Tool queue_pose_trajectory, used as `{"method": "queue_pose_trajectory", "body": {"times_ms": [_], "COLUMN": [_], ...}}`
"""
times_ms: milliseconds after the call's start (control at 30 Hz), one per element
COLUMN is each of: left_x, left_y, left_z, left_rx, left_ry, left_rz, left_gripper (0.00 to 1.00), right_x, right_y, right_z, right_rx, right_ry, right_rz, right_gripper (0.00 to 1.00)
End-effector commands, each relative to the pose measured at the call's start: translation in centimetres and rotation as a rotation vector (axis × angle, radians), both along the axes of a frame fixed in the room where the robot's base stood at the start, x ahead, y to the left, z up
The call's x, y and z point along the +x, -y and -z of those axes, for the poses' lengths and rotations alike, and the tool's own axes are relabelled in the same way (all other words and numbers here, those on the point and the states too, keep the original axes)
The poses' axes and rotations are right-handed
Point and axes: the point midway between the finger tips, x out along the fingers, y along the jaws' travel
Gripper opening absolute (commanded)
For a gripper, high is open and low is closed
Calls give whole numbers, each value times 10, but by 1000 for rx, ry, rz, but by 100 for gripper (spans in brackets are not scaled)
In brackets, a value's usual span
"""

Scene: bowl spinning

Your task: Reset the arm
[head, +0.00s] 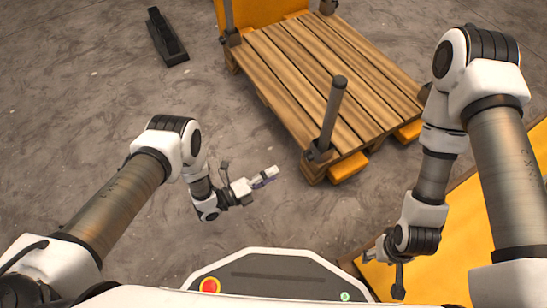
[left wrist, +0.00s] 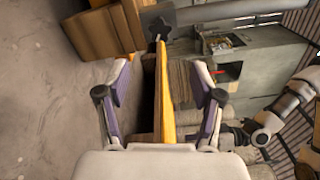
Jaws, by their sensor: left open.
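My left gripper (head: 265,177) is held out over the bare floor, left of the wooden pallet and apart from it. In the left wrist view its two fingers (left wrist: 163,98) stand wide apart with nothing held between them. The left arm is bent, reaching forward from the lower left. My right arm comes in from the right and folds down, with its gripper (head: 368,257) low near the yellow surface at the lower right. The right fingers are small and partly hidden, so their opening cannot be made out. No bowl shows in either view.
A wooden pallet (head: 310,75) with dark upright posts (head: 333,105) and yellow parts stands ahead. A yellow surface (head: 462,240) lies under my right arm. A dark object (head: 166,38) lies at the back left. The concrete floor (head: 90,110) on the left is clear.

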Motion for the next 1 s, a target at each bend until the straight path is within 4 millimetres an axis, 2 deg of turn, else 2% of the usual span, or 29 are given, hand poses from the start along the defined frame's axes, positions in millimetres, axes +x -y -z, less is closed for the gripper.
{"method": "queue_pose_trajectory", "body": {"times_ms": [233,333,467,567,600,667,700,767,833,867,900,967,1000], "left_x": [1,10,39,61,67,69,67,55,26,9,-18,-59,-87], "left_y": [0,0,-6,-21,-33,-51,-64,-86,-116,-129,-144,-163,-173], "left_z": [-1,-12,-48,-94,-109,-117,-119,-119,-114,-110,-106,-99,-96], "left_rx": [1,0,4,19,46,66,66,46,-11,-44,-97,-183,-236], "left_ry": [1,20,80,85,45,-87,-206,-425,-737,-874,-1051,-1280,-1408], "left_rz": [0,0,-10,-54,-104,-187,-250,-366,-547,-636,-760,-948,-1070], "left_gripper": [67,67,67,67,67,67,67,67,67,67,67,67,67], "right_x": [0,0,0,0,0,0,0,0,0,0,0,0,0], "right_y": [0,0,0,0,0,0,0,0,0,0,0,0,0], "right_z": [0,-3,-11,-23,-28,-33,-36,-41,-46,-48,-50,-51,-51], "right_rx": [0,0,0,0,0,0,0,0,0,0,0,0,0], "right_ry": [0,0,0,0,0,0,0,0,0,0,0,0,0], "right_rz": [0,0,0,0,0,0,0,0,0,0,0,0,0], "right_gripper": [59,59,59,59,59,59,59,59,59,59,59,59,59]}}
